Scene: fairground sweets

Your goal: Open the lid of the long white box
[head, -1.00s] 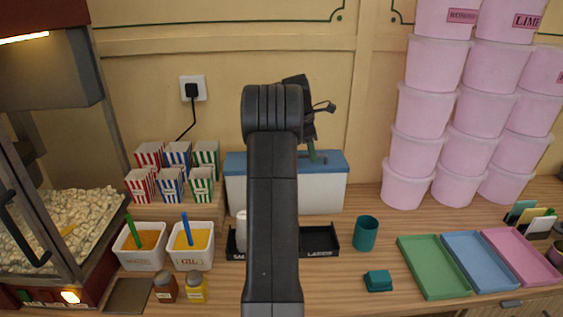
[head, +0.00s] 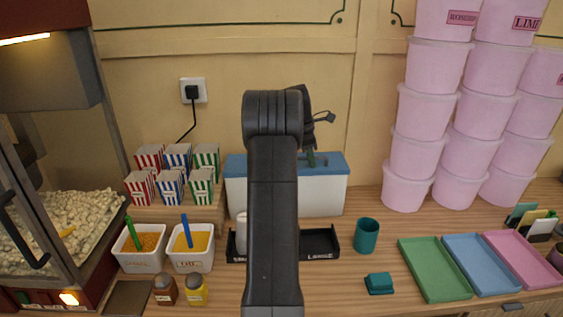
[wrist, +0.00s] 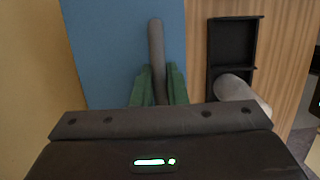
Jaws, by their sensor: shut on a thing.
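The long white box (head: 320,195) stands against the back wall in the head view, partly hidden behind my arm. Its blue lid (head: 335,168) lies on top and looks closed. In the wrist view the blue lid (wrist: 105,50) fills the left half, with a grey bar handle (wrist: 156,55) running along it. My gripper (wrist: 158,88) has green fingers on both sides of the handle and is shut on it. In the head view my gripper is mostly hidden behind my own wrist, with a bit of green finger showing just above the lid.
A black tray (head: 320,243) with a white cylinder (head: 241,232) stands in front of the box. Striped popcorn cartons (head: 171,187) stand close on the left. A teal cup (head: 366,236) and pink tubs (head: 406,190) are to the right.

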